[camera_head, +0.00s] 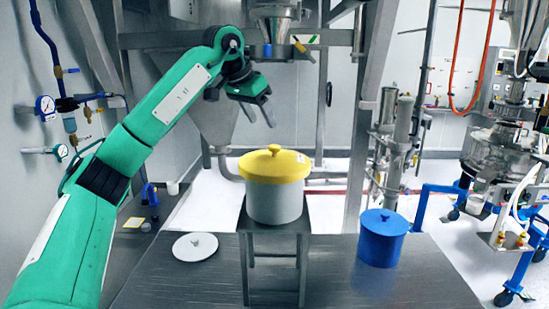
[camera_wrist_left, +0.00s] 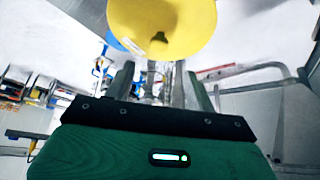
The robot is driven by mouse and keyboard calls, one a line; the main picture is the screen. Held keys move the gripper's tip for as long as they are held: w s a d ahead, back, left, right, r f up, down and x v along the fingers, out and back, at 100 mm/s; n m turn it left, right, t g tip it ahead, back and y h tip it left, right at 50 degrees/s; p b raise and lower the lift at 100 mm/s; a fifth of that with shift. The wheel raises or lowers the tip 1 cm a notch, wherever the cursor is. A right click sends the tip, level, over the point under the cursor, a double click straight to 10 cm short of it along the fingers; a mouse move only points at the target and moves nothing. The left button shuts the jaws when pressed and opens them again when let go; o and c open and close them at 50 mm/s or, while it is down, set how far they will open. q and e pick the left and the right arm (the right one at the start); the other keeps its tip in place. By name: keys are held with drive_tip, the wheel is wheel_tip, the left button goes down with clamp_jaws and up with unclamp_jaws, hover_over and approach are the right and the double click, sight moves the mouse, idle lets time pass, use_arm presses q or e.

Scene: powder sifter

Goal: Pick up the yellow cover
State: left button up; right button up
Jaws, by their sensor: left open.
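The yellow cover (camera_head: 274,166) is a round lid with a small knob on top. It sits on a grey-white pot (camera_head: 274,204), which stands on a small raised metal stand (camera_head: 262,226). My left gripper (camera_head: 260,116) is above the cover, apart from it, with its fingers pointing down. It is open and empty. In the left wrist view the yellow cover (camera_wrist_left: 165,22) and its knob show at the top, beyond the two finger tips (camera_wrist_left: 160,75). My right gripper is in neither view.
A blue lidded pot (camera_head: 382,240) stands on the dark table (camera_head: 330,285) to the right. A white lid (camera_head: 195,246) lies flat on the left. A metal hopper outlet (camera_head: 275,22) and frame posts (camera_head: 370,110) stand behind the arm. The table between the stand and blue pot is clear.

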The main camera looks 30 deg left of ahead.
sight(274, 146)
use_arm(q)
drive_tip(key=x, duration=0.4)
drive_tip(key=shift+a, duration=0.15)
drive_tip(key=shift+w+f+p, duration=0.1)
drive_tip(key=shift+w+p, duration=0.05)
drive_tip(key=shift+p, duration=0.15)
drive_tip(key=shift+f, duration=0.25)
drive_tip(key=x, duration=0.1)
drive_tip(key=p+x, duration=0.2)
drive_tip(key=x, duration=0.1)
drive_tip(key=shift+s+d+f, duration=0.25)
drive_tip(key=shift+w+f, duration=0.1)
drive_tip(key=shift+f, duration=0.1)
drive_tip(key=shift+c, duration=1.2)
drive_tip(key=c, duration=0.8)
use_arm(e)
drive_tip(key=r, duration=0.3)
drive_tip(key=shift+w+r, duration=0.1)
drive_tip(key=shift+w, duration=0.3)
use_arm(q)
drive_tip(key=shift+d+r, duration=0.1)
